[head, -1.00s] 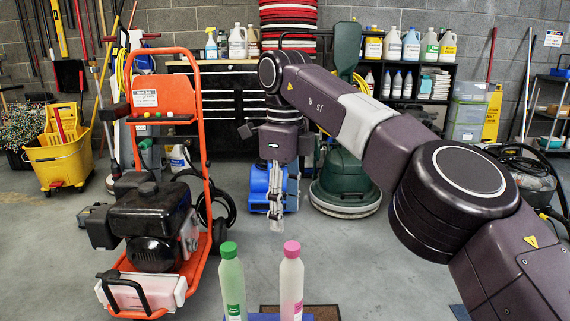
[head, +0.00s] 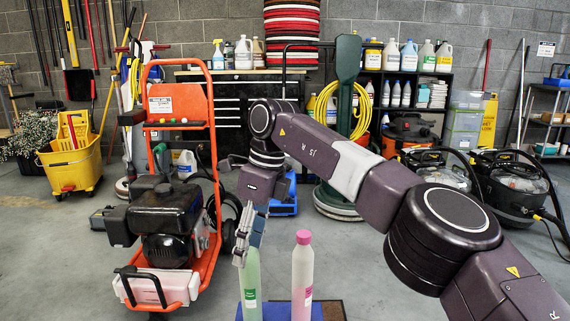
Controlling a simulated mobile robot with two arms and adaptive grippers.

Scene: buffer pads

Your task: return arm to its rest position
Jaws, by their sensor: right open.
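My right arm comes in from the right, bent at the elbow and reaching to the middle of the head view. Its gripper (head: 246,248) points down and is open, with its fingers over the upper part of the green bottle (head: 251,289). The fingers hide that bottle's cap; I cannot tell whether they touch it. A pale bottle with a pink cap (head: 303,278) stands upright just right of it. My left arm and gripper are not in view.
An orange cart with a black engine (head: 165,225) stands close on the left. A blue pad (head: 317,309) and a dark mat lie under the bottles. A green floor machine (head: 338,200), vacuums (head: 507,190) and shelves stand behind. Grey floor is open around the bottles.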

